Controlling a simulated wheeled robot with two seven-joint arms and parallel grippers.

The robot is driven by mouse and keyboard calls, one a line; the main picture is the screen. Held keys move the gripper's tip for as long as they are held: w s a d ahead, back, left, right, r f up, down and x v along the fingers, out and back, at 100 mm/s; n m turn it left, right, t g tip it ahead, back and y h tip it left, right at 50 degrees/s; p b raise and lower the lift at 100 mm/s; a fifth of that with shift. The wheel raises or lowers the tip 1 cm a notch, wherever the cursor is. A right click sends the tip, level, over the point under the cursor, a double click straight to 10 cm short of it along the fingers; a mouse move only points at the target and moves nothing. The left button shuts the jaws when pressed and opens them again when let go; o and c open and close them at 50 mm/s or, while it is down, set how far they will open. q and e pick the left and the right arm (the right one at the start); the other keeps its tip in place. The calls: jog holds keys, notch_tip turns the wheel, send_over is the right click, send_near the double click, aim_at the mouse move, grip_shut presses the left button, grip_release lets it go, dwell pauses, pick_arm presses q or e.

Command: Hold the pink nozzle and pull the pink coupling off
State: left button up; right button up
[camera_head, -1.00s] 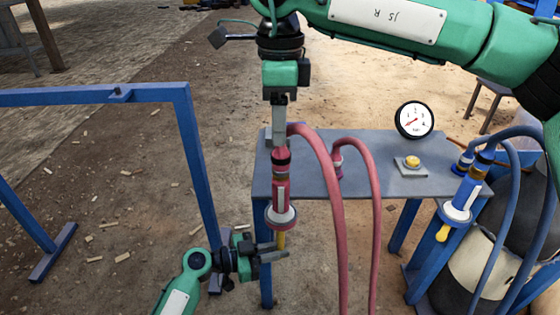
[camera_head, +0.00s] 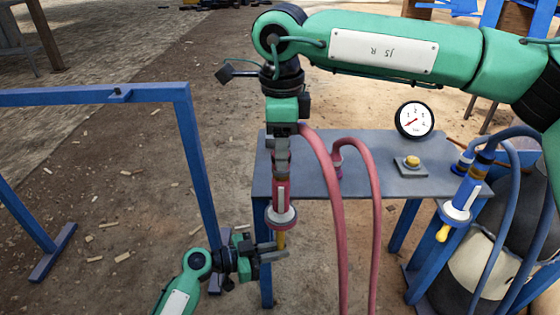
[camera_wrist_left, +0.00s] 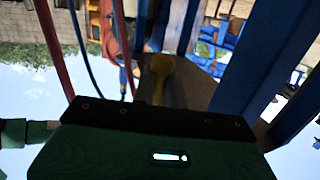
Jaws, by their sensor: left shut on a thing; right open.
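The pink nozzle (camera_head: 282,193) hangs upright at the table's left edge, with a white collar (camera_head: 281,218) and a yellow tip (camera_head: 281,240) below. The yellow tip also shows in the left wrist view (camera_wrist_left: 161,66). My left gripper (camera_head: 272,252) is shut on the nozzle at its yellow tip. My right gripper (camera_head: 282,163) points down from above, open, with its fingers at the pink coupling on the nozzle's top. The fingers hide most of the coupling; whether they touch it I cannot tell. A pink hose (camera_head: 325,165) curves away from the coupling area.
A blue nozzle (camera_head: 463,195) with blue hoses hangs at right. A blue frame (camera_head: 185,130) stands at left.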

jog(key=shift+f, duration=1.5)
grip_shut()
pick_arm(q)
grip_shut()
pick_arm(e)
jog(key=shift+r, duration=3.05)
pick_arm(q)
jog(key=o, duration=0.8)
grip_release()
